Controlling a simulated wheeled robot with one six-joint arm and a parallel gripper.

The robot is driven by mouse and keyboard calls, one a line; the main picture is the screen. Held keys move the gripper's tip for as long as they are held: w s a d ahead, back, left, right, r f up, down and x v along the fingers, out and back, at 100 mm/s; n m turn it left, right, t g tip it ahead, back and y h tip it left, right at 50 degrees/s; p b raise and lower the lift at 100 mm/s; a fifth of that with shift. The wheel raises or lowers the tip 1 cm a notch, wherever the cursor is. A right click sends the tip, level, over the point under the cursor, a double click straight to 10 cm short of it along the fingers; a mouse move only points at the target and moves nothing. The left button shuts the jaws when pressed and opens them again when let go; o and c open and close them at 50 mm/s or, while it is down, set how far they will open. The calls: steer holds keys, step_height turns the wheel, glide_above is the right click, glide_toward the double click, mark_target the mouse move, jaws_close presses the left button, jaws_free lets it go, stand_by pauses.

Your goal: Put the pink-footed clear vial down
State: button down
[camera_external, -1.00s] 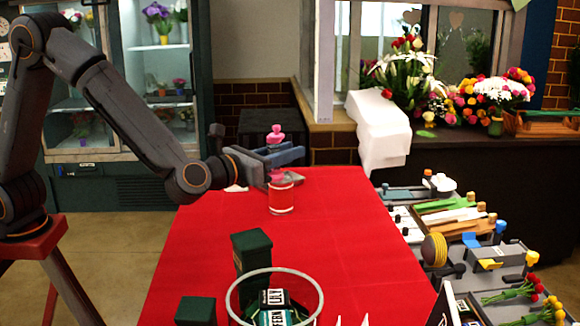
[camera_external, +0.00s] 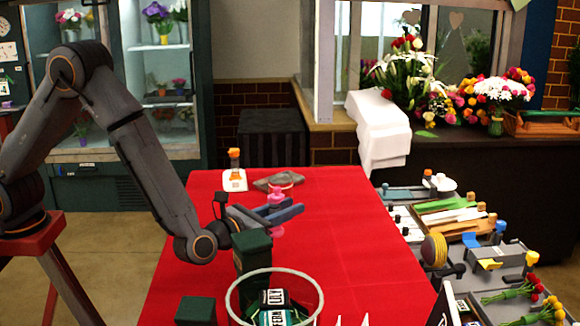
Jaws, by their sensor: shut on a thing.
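My gripper (camera_external: 290,212) is shut on the pink-footed clear vial (camera_external: 277,194), over the middle of the red table. A pink upper part shows above the fingers and a pink foot (camera_external: 277,231) below them. The middle of the vial is hidden between the fingers. The vial looks about upright. I cannot tell whether its foot touches the red cloth (camera_external: 340,240).
A dark green box (camera_external: 252,248) stands close in front of my gripper, with a round clear-rimmed container (camera_external: 320,300) nearer the camera. An orange-topped item (camera_external: 234,168) and a grey flat item (camera_external: 278,181) are at the far edge. The table's right side is clear.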

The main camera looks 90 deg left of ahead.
steer(key=shift+f+p, duration=0.4)
steer(key=shift+f, duration=1.8)
steer(key=shift+f, duration=0.15)
steer(key=c, duration=1.5)
jaws_free()
steer(key=shift+s+d, duration=0.15)
steer(key=shift+d, duration=0.05)
steer(key=b+v, duration=0.2)
steer(key=v, duration=0.8)
steer(key=shift+s+d, duration=0.15)
steer(key=shift+d, duration=0.05)
steer(key=shift+o, duration=0.5)
steer(key=shift+s+d, duration=0.25)
steer(key=shift+s, duration=0.2)
